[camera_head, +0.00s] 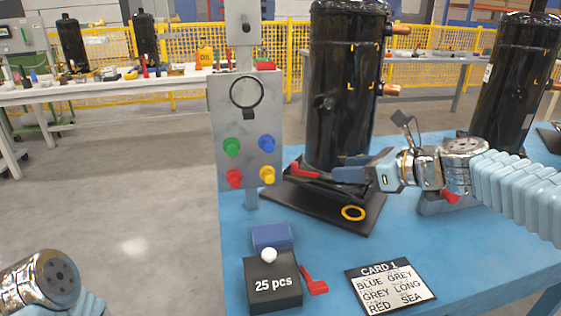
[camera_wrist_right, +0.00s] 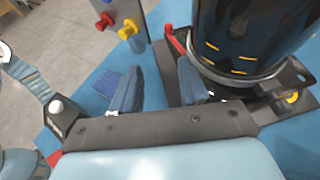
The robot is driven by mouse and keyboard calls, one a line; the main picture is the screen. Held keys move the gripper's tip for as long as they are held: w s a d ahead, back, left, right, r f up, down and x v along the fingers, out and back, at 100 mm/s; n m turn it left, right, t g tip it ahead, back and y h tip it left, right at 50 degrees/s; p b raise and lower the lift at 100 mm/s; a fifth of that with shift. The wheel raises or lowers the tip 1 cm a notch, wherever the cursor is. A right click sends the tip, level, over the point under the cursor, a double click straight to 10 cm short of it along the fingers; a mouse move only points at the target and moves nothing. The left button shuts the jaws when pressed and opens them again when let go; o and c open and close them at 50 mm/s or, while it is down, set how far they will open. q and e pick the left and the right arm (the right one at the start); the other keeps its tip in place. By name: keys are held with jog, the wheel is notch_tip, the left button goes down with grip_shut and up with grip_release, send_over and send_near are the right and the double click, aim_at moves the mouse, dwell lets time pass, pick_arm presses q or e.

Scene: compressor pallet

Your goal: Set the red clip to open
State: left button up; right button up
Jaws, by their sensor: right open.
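The red clip (camera_head: 303,170) is a small red lever at the left edge of the black base plate (camera_head: 370,217) under the near black compressor (camera_head: 345,90). It also shows in the right wrist view (camera_wrist_right: 176,44), close to the tip of the right-hand finger. My right gripper (camera_head: 338,173) reaches in from the right, in front of the compressor's foot. In the right wrist view its fingers (camera_wrist_right: 160,70) are apart with nothing held between them. I cannot tell whether a finger touches the clip. Only my left wrist shows at the lower left; its gripper is out of view.
A grey panel (camera_head: 247,100) with coloured knobs stands left of the compressor. A black "25 pcs" box (camera_head: 274,290) with a white knob, a loose red lever (camera_head: 315,284) and a card (camera_head: 390,287) are on the blue table (camera_head: 440,245). A second compressor (camera_head: 515,85) stands right.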

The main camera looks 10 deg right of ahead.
jog(key=x, duration=1.3)
jog(key=shift+w+a+b, duration=0.15)
jog(key=shift+a+b, duration=0.05)
jog(key=shift+b, duration=0.2)
